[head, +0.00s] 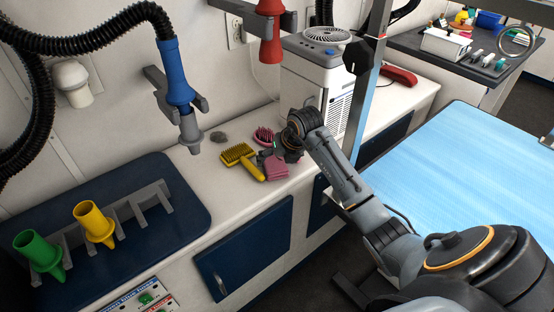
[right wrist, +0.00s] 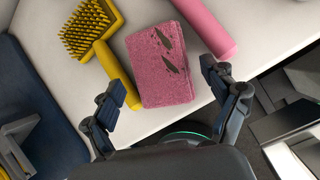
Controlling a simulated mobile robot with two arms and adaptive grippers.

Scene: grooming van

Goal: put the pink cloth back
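The pink cloth (head: 275,169) is a folded, block-like pink piece on the white counter, near its front edge. In the right wrist view the cloth (right wrist: 158,70) has dark marks on top. My right gripper (head: 278,156) is low over the counter beside the cloth. In the right wrist view the gripper (right wrist: 164,80) is open, its fingers spread on either side of the cloth's near part; I cannot tell whether they touch it. My left gripper is not in view.
A yellow brush (head: 240,158) lies left of the cloth, and a pink brush (head: 263,136) behind it. A grey tuft (head: 219,137) lies farther left. A white fan unit (head: 314,75) stands behind my right arm. A blue mat (head: 160,240) holds a nozzle rack.

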